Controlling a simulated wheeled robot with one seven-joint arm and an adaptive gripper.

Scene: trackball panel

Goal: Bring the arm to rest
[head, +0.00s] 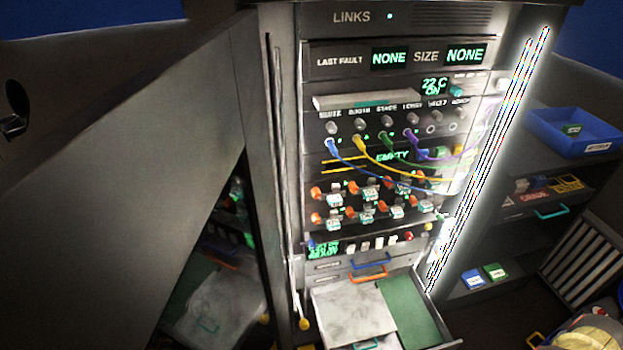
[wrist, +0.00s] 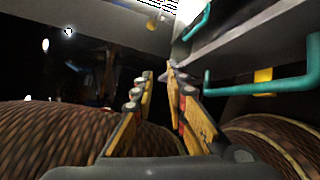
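My gripper (wrist: 160,72) shows in the wrist view with its two yellow-padded fingers apart and nothing between them. The fingertips point at a dim gap, left of a grey panel with teal handles (wrist: 262,85). I cannot make out my gripper in the head view. The rack panel (head: 318,68) stands upright in the middle of the head view, with lit displays, coloured cables and rows of orange and teal connectors.
An open drawer (head: 440,346) juts out below the rack. A large grey door (head: 120,170) stands at the left. Shelves at the right hold a blue bin (head: 545,135) and small boxes. Brown ribbed rounded shapes (wrist: 50,135) lie on both sides of my gripper in the wrist view.

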